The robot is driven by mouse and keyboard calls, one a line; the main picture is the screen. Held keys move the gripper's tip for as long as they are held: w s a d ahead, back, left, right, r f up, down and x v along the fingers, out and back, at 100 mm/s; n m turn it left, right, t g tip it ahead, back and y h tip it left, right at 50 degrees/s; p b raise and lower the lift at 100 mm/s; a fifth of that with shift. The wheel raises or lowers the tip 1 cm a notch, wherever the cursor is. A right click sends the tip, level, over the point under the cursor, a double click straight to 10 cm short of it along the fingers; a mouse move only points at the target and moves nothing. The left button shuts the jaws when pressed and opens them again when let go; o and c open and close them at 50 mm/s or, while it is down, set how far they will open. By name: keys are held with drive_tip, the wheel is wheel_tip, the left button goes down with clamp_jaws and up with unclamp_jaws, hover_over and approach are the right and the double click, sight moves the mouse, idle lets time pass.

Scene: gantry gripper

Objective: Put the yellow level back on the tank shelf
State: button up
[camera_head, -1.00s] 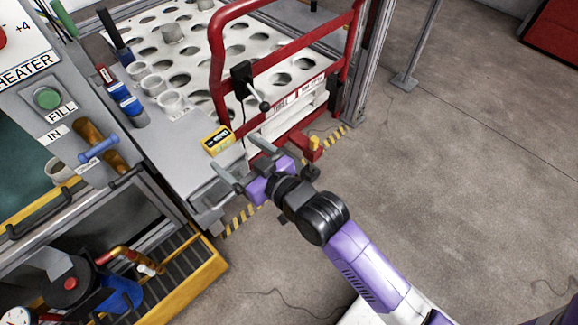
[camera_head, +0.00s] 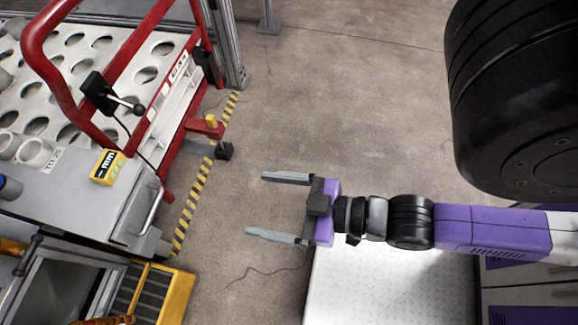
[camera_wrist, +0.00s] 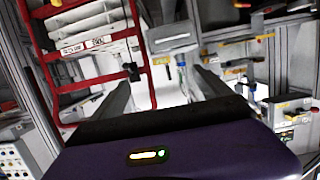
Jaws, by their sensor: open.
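A small yellow box with a dark display (camera_head: 108,167), which may be the level, lies on a grey ledge (camera_head: 75,195) at the left in the head view. I cannot tell whether this ledge is the tank shelf. My gripper (camera_head: 256,204) is open and empty, over the floor to the right of the ledge and well apart from the box. Its fingers point left. In the wrist view my open gripper (camera_wrist: 160,85) has nothing between its fingers. A small yellow thing (camera_wrist: 162,60) shows beyond them; I cannot tell what it is.
A red tubular frame (camera_head: 80,95) stands by a white perforated rack (camera_head: 100,42). A grey handle (camera_head: 152,208) sticks out at the ledge's right end. Yellow-black tape (camera_head: 194,200) marks the floor. A yellow-edged grate (camera_head: 178,295) is at lower left. The floor (camera_head: 340,90) above my gripper is clear.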

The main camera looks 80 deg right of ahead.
drive_tip(key=s+r, duration=0.1)
drive_tip(key=s, duration=0.1)
drive_tip(key=s+r, duration=0.1)
drive_tip(key=s, duration=0.1)
drive_tip(key=shift+s+a+r, duration=0.1)
drive_tip(key=shift+r, duration=0.25)
drive_tip(key=shift+r, duration=0.15)
wheel_tip(320, 180, up, 17)
drive_tip(key=p, duration=1.7)
drive_tip(key=shift+r+p, duration=0.15)
drive_tip(key=shift+p, duration=0.2)
